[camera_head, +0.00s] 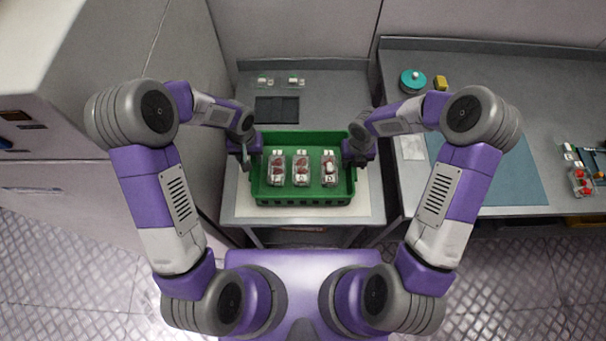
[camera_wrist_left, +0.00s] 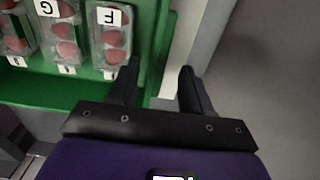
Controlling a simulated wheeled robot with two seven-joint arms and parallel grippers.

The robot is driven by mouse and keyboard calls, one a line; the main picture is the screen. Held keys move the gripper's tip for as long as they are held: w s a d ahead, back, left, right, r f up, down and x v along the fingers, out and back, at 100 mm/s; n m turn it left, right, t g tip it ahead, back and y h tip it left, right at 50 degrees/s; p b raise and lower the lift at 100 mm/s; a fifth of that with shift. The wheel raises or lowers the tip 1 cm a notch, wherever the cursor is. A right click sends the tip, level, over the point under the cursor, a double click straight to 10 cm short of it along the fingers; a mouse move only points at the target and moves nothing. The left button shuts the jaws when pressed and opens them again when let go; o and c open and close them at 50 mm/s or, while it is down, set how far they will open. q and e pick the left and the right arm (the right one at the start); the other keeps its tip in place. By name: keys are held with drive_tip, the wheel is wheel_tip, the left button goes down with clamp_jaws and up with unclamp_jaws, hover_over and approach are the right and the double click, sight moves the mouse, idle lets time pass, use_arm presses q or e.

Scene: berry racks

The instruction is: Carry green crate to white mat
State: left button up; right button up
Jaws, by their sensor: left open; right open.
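The green crate (camera_head: 300,199) stands upright on the white mat (camera_head: 240,208) at the front of the middle table. It holds several clear berry boxes (camera_head: 301,170) with lettered labels. My left gripper (camera_head: 247,158) is open at the crate's left wall. In the left wrist view its fingers (camera_wrist_left: 159,85) are apart, one on the crate's side and one outside, with the green rim (camera_wrist_left: 165,50) between and beyond them. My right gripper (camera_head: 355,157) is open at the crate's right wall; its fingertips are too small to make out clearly.
A dark tray (camera_head: 277,109) and small boxes (camera_head: 279,80) lie behind the crate. The right table holds a blue-grey mat (camera_head: 500,180), a teal round object (camera_head: 412,80), a yellow block (camera_head: 441,83) and berry boxes (camera_head: 580,180). A pale cabinet wall stands close on the left.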

drive_tip(key=shift+r, duration=0.1)
use_arm(q)
wheel_tip(320, 180, up, 8)
drive_tip(key=shift+r, duration=0.2)
use_arm(e)
wheel_tip(320, 180, up, 12)
idle(0.3)
use_arm(q)
drive_tip(key=shift+s, duration=0.1)
use_arm(e)
drive_tip(key=shift+s, duration=0.1)
